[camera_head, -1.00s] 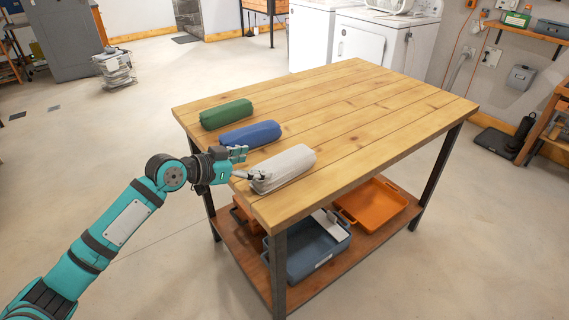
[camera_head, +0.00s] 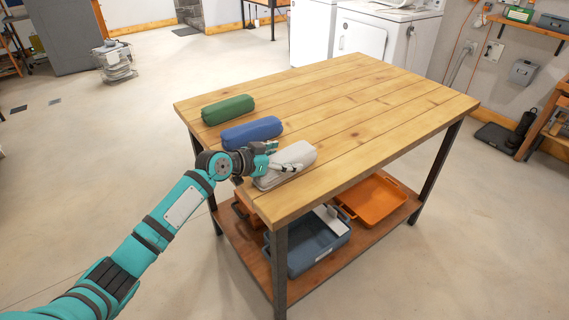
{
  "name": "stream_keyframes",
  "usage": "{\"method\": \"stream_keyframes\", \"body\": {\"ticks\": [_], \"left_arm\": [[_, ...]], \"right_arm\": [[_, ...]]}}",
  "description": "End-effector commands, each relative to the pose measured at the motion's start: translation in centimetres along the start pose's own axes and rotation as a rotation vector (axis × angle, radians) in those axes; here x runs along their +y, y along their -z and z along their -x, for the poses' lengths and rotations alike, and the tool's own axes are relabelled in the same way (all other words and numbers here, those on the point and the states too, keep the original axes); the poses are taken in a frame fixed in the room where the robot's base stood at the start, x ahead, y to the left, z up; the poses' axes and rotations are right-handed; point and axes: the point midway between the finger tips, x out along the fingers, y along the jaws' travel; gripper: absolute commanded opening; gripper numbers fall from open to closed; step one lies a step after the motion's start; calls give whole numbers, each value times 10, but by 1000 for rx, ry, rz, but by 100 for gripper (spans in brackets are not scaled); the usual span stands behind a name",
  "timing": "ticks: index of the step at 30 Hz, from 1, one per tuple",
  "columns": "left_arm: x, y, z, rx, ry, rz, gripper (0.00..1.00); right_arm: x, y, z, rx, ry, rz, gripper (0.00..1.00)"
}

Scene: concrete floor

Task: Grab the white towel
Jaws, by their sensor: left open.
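The white towel (camera_head: 301,156) is a rolled, light grey-white bundle lying near the front left end of the wooden table (camera_head: 372,114). My left gripper (camera_head: 285,160) is open at the towel's left part, with its fingers over or beside the roll. I cannot tell whether the fingers touch it. The gripper hides part of the towel's left side. My right gripper is not in the view.
A blue roll (camera_head: 252,133) and a green roll (camera_head: 228,109) lie behind the towel on the table. The right part of the tabletop is clear. A grey-blue bin (camera_head: 318,256) and an orange tray (camera_head: 385,207) sit on the lower shelf.

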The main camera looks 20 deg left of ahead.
Motion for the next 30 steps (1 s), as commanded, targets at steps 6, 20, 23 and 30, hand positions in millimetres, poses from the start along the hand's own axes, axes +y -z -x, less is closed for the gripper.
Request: {"method": "stream_keyframes", "body": {"ticks": [6, 20, 23, 30], "left_arm": [[0, 0, 0, 0, 0, 0, 62], [0, 0, 0, 0, -1, 1, 19], [0, 0, 0, 0, -1, 1, 19], [0, 13, 6, 2, 0, -2, 19]], "right_arm": [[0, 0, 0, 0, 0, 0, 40], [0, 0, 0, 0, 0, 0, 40], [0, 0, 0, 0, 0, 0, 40], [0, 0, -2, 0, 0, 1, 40]]}}
